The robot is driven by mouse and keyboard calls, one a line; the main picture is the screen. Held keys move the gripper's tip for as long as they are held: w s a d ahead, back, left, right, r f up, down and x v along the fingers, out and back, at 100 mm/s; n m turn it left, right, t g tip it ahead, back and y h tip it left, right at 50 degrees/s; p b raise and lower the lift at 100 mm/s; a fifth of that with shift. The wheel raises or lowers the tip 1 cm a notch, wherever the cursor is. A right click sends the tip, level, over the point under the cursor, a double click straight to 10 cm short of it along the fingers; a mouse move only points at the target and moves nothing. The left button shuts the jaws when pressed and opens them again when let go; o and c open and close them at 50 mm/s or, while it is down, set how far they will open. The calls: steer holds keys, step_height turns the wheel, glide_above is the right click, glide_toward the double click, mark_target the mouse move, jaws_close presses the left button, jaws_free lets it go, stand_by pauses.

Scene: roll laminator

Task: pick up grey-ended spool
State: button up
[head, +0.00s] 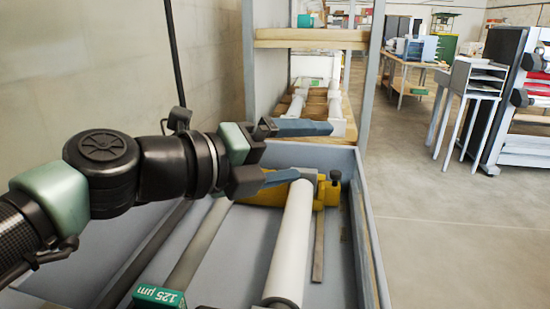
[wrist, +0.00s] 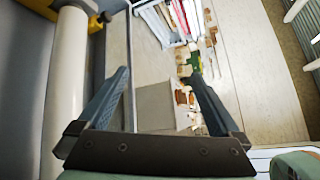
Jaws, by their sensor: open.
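A long white spool (head: 289,245) with a grey block at its far end lies in a grey bin (head: 374,250). It looks like the grey-ended spool. It also shows along the left side of the wrist view (wrist: 66,95). My gripper (head: 312,152) is open, with its two blue fingers apart and nothing between them. In the head view it overlaps the spool's far end and appears above the bin. In the wrist view my gripper (wrist: 158,76) has the spool outside its left finger. The spool's near end is partly cut off by the head view's lower edge.
A yellow holder (head: 265,195) sits at the bin's far end. A green block marked 125 µm (head: 160,296) lies at lower left beside grey bars. A shelf upright (head: 371,70) and wooden shelf (head: 310,36) stand behind.

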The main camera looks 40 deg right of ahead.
mark_target(280, 234)
steer(key=w+a+f, duration=0.1)
steer(key=f, duration=0.3)
steer(key=w+a+f+y, duration=0.1)
steer(key=a+f, duration=0.1)
steer(key=f, duration=0.2)
steer(key=a+f+y, duration=0.1)
steer(key=a+f, duration=0.1)
steer(key=f, duration=0.3)
steer(key=shift+w+f+n+t, duration=0.1)
steer(key=shift+w+n+t, duration=0.3)
steer(key=shift+d+f, duration=0.6)
steer(key=shift+d, duration=0.2)
steer(key=x, duration=0.5)
steer(key=shift+d+f+p, duration=0.15)
steer(key=shift+d+p, duration=0.2)
jaws_close()
